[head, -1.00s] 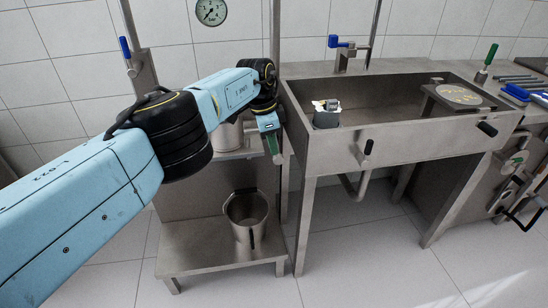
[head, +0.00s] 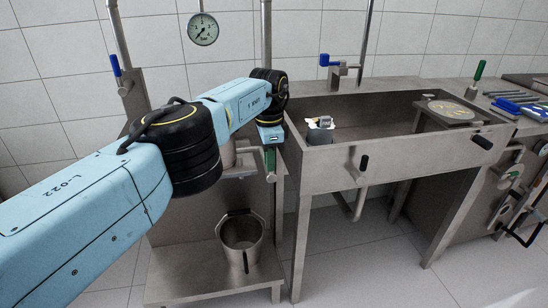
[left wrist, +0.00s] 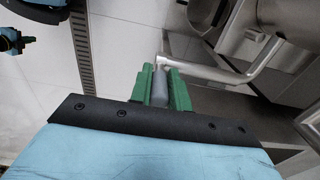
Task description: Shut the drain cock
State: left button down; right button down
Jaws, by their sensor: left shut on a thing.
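My left gripper (head: 270,165) hangs beside the front left corner of the steel sink, with its green fingers pointing down. In the left wrist view its fingers (left wrist: 160,88) are shut around a grey, rounded handle, the drain cock lever (left wrist: 160,86). The handle's far end meets a bent steel pipe (left wrist: 225,76) that runs to the right. In the head view a short horizontal pipe (head: 249,150) ends close to the fingers, and the lever itself is mostly hidden by them. My right gripper does not show clearly in either view.
A steel bucket (head: 241,240) stands on the low stand (head: 185,285) below my gripper. A gauge (head: 203,28) hangs behind. The floor under the sink is open.

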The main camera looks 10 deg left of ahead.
pick_arm(q)
jog(key=shift+d+f, duration=0.1)
jog(key=shift+d, duration=0.1)
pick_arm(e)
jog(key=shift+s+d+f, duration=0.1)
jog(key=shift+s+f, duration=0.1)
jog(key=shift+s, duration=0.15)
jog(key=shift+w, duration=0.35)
pick_arm(q)
jog(key=c, duration=1.3)
grip_release()
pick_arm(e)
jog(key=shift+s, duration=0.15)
pick_arm(q)
jog(key=shift+a, duration=0.1)
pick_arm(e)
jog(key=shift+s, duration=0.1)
